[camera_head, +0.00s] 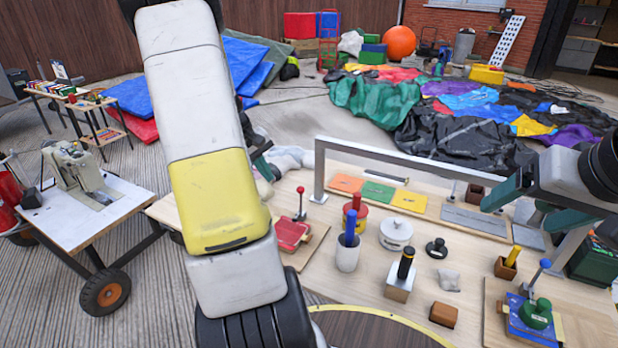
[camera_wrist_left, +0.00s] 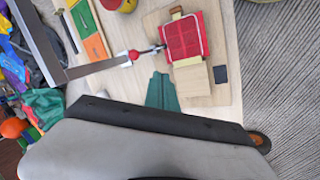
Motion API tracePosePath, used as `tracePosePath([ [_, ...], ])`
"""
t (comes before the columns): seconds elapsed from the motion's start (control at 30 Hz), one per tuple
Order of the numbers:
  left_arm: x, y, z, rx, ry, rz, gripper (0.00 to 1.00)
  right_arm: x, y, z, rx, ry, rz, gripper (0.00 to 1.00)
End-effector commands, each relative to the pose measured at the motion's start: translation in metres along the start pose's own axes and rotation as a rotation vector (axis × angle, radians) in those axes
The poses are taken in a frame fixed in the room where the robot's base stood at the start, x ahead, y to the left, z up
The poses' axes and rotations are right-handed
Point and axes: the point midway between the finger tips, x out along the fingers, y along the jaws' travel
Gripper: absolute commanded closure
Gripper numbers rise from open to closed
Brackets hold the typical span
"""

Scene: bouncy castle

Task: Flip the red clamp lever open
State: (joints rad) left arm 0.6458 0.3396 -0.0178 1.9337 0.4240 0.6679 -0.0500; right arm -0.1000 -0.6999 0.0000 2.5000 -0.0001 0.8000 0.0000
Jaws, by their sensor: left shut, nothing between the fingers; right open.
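The red clamp (camera_head: 291,233) sits on a small wooden board near the left of the work table. Its lever, with a red ball tip (camera_head: 300,189), stands up beside it. In the left wrist view the red clamp (camera_wrist_left: 184,36) shows from above, with the lever's red ball (camera_wrist_left: 134,55) to its left. My left gripper (camera_wrist_left: 161,78) is shut and empty, its teal fingertips close to the lever; contact cannot be told. In the head view my left arm largely hides that gripper. My right gripper (camera_head: 535,210) is open at the right, over the table.
A grey metal frame (camera_head: 400,158) spans the table's back. A blue clamp (camera_head: 528,318) is at the front right.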

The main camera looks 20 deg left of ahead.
Motion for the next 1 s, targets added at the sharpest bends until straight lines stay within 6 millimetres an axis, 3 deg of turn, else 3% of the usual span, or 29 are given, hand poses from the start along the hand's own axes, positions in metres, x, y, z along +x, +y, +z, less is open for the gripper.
tracePosePath([
  [0.17,0.017,0.0,0.001,0.001,-0.005,-0.001,1.0,0.0,0.0,0.0,0.0,0.0,0.0,0.19],
  [0.57,0.1,0.0,0.002,0.0,-0.005,-0.001,1.0,0.0,0.0,0.0,0.0,0.0,0.0,0.19],
  [0.77,0.11,0.028,-0.001,0.005,-0.001,0.0,1.0,0.0,0.0,0.0,0.0,0.0,0.0,0.19],
  [1.0,0.113,0.038,-0.002,0.002,-0.001,0.0,1.0,0.0,0.0,0.0,0.0,0.0,0.0,0.19],
])
